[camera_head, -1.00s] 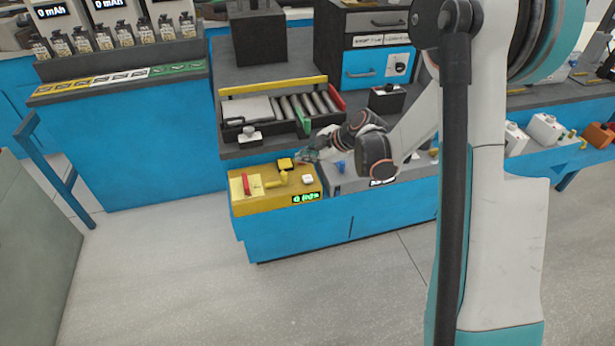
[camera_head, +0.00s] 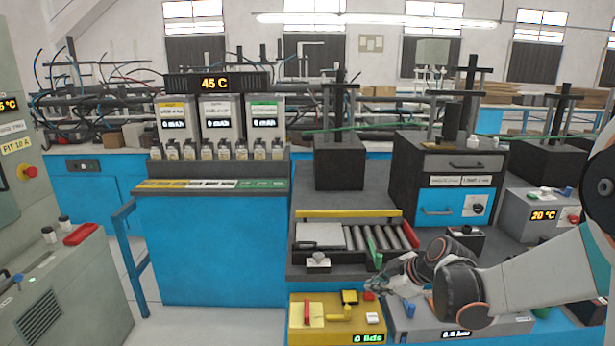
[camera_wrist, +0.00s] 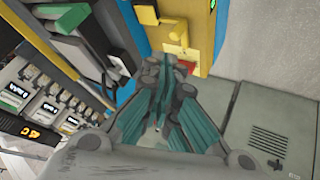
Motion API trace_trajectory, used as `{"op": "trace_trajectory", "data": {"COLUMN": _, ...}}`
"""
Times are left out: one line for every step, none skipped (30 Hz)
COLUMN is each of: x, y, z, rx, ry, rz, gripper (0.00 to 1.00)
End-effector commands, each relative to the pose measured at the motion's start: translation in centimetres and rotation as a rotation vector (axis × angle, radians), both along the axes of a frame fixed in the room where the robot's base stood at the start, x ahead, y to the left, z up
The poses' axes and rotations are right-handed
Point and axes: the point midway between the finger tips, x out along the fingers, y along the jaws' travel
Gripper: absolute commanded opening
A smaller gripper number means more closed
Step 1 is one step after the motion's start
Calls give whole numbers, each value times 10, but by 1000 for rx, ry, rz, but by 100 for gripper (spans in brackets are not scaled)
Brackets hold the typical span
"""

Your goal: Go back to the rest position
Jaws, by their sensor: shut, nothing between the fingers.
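My gripper (camera_head: 400,286) is in the lower right of the head view, at the end of my arm. It is above the right end of the yellow box (camera_head: 297,325), near the grey box with a display beside it. In the wrist view my gripper (camera_wrist: 165,70) has its teal fingers drawn together, with nothing seen between them. The yellow box (camera_wrist: 206,20) lies beyond the fingertips there, with a red part and a yellow handle on it. I cannot tell from these views how high the fingers are above the boxes.
A roller tray (camera_head: 355,214) with a yellow bar sits behind the yellow box. A row of several small batteries (camera_head: 215,150) stands under displays at the left. A dark cabinet with a blue drawer (camera_head: 455,207) stands at the right. A grey console (camera_head: 70,290) is at the lower left.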

Motion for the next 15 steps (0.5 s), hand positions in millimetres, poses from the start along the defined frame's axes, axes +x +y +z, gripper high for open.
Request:
{"op": "trace_trajectory", "data": {"x": -12, "y": 2, "z": 12, "rx": 7, "ry": 20, "rz": -38, "gripper": 0}}
{"op": "trace_trajectory", "data": {"x": -18, "y": 3, "z": 18, "rx": 13, "ry": 34, "rz": -65, "gripper": 0}}
{"op": "trace_trajectory", "data": {"x": -27, "y": 4, "z": 26, "rx": 21, "ry": 51, "rz": -99, "gripper": 0}}
{"op": "trace_trajectory", "data": {"x": -33, "y": 5, "z": 32, "rx": 27, "ry": 63, "rz": -127, "gripper": 0}}
{"op": "trace_trajectory", "data": {"x": -40, "y": 5, "z": 37, "rx": 34, "ry": 74, "rz": -154, "gripper": 0}}
{"op": "trace_trajectory", "data": {"x": -49, "y": 5, "z": 44, "rx": 40, "ry": 89, "rz": -191, "gripper": 0}}
{"op": "trace_trajectory", "data": {"x": -56, "y": 6, "z": 50, "rx": 47, "ry": 100, "rz": -219, "gripper": 0}}
{"op": "trace_trajectory", "data": {"x": -63, "y": 6, "z": 54, "rx": 54, "ry": 110, "rz": -247, "gripper": 0}}
{"op": "trace_trajectory", "data": {"x": -73, "y": 6, "z": 60, "rx": 61, "ry": 122, "rz": -283, "gripper": 0}}
{"op": "trace_trajectory", "data": {"x": -80, "y": 7, "z": 65, "rx": 68, "ry": 132, "rz": -310, "gripper": 0}}
{"op": "trace_trajectory", "data": {"x": -88, "y": 7, "z": 69, "rx": 75, "ry": 141, "rz": -338, "gripper": 0}}
{"op": "trace_trajectory", "data": {"x": -98, "y": 7, "z": 74, "rx": 83, "ry": 151, "rz": -375, "gripper": 0}}
{"op": "trace_trajectory", "data": {"x": -105, "y": 7, "z": 78, "rx": 90, "ry": 159, "rz": -403, "gripper": 0}}
{"op": "trace_trajectory", "data": {"x": -113, "y": 6, "z": 81, "rx": 97, "ry": 166, "rz": -432, "gripper": 0}}
{"op": "trace_trajectory", "data": {"x": -122, "y": 6, "z": 85, "rx": 107, "ry": 174, "rz": -469, "gripper": 0}}
